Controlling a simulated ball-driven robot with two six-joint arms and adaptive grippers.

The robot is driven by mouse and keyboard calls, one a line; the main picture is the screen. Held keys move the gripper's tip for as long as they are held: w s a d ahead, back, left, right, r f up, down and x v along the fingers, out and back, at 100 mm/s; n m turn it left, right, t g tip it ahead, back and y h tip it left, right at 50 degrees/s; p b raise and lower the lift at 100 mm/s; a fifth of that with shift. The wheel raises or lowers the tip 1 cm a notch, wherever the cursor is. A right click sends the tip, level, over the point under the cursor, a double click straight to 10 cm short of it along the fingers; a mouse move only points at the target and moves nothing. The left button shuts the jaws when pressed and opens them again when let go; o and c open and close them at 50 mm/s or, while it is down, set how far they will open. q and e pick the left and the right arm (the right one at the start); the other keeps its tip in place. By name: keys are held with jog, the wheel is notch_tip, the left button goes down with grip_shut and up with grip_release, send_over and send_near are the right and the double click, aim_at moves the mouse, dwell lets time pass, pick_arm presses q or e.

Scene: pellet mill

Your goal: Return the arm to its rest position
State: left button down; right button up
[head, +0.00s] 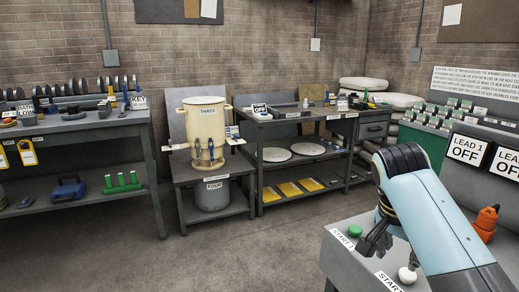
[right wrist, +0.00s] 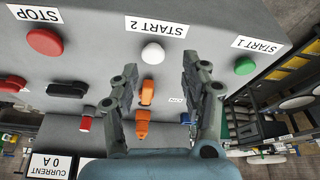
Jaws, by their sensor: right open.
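My right arm (head: 435,215) comes in from the lower right of the head view, with its light blue forearm over the grey control console (head: 345,262). My right gripper (head: 374,243) hangs just over the console top, between a green button (head: 354,231) and a white button (head: 408,274). In the right wrist view the two fingers (right wrist: 160,78) are spread apart with nothing held. The white START 2 button (right wrist: 153,53) shows beyond and between the fingertips, apart from them. My left gripper is in neither view.
A workbench (head: 85,122) and a cream THREE vessel (head: 203,128) stand at the back. The floor (head: 225,262) is clear.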

jog(key=s+d+f+n, duration=0.1)
jog(key=s+f+n, duration=0.1)
jog(key=s, duration=0.4)
jog(key=s+d+f+n, duration=0.1)
jog(key=s+f+n, duration=0.15)
jog(key=s, duration=0.35)
jog(key=s+a+r+n+t+y, duration=0.15)
jog(key=s+n, duration=0.25)
jog(key=s, duration=0.5)
jog(key=s+a+r+n+y, duration=0.1)
jog(key=s+r+n, duration=0.25)
jog(key=s, duration=0.45)
notch_tip(320, 180, down, 32)
jog(key=s+d+g+b, duration=0.1)
jog(key=d+b, duration=0.2)
jog(key=b, duration=0.4)
pick_arm(q)
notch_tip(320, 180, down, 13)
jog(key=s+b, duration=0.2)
jog(key=b, duration=0.4)
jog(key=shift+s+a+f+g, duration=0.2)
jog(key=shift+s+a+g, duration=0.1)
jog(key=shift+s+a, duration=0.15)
pick_arm(e)
jog(key=s+f+g, duration=0.1)
jog(key=s+f, duration=1.8)
jog(key=f, duration=0.5)
jog(key=shift+s+d+g, duration=0.15)
jog(key=shift+d+g, duration=0.2)
jog(key=shift+d, duration=0.05)
